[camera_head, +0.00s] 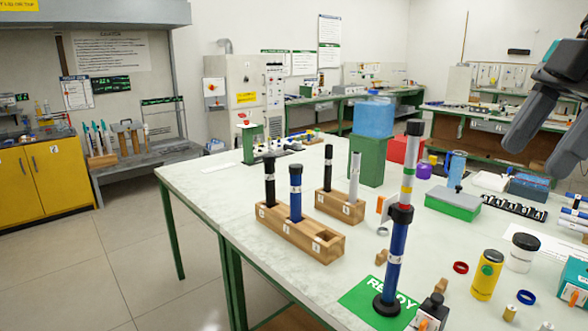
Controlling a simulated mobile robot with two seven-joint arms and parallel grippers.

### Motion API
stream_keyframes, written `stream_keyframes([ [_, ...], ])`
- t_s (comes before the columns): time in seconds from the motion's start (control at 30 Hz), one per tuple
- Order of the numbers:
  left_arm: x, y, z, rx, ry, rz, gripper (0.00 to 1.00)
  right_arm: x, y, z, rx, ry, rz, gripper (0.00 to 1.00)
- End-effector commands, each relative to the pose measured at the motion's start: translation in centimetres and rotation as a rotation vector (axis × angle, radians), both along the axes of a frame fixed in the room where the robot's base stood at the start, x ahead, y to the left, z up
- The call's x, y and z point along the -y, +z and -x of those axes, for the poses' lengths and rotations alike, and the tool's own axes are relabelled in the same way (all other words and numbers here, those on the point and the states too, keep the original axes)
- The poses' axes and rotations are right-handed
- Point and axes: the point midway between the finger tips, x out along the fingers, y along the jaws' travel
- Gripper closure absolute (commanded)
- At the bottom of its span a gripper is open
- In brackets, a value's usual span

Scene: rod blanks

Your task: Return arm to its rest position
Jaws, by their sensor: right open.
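My right gripper (548,140) is at the upper right edge of the view, high above the table's right side. Its two dark fingers are apart with nothing between them. My left gripper is not in view. A tall rod assembly (396,255) stands upright on the green READY mat (352,301). It has a blue lower part, black collar, coloured and grey upper part and black cap. A wooden block (322,243) holds a black rod (269,185) and a blue rod (295,190); its front right hole is empty. A second block (345,209) holds a black and a grey rod.
A green block with a blue container (373,117) stands behind the rods. A green-based box (453,204), yellow jar (487,275), white jar (521,252) and small rings crowd the table's right side. The white table's (200,188) left part is mostly clear.

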Motion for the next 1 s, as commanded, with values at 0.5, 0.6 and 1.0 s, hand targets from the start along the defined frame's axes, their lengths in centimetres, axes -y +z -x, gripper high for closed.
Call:
stream_keyframes([
  [0.5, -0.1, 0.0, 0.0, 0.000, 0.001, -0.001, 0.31, 7.2, -16.6, -4.9, 0.486, -0.229, -0.750, 0.40],
  [0.6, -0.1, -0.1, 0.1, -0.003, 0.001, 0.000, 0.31, 8.1, -20.7, -4.9, 0.578, -0.352, -0.812, 0.40],
  [1.0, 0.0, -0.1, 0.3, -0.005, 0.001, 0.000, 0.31, 6.4, -39.3, -0.6, 0.711, -0.937, -0.774, 0.40],
])
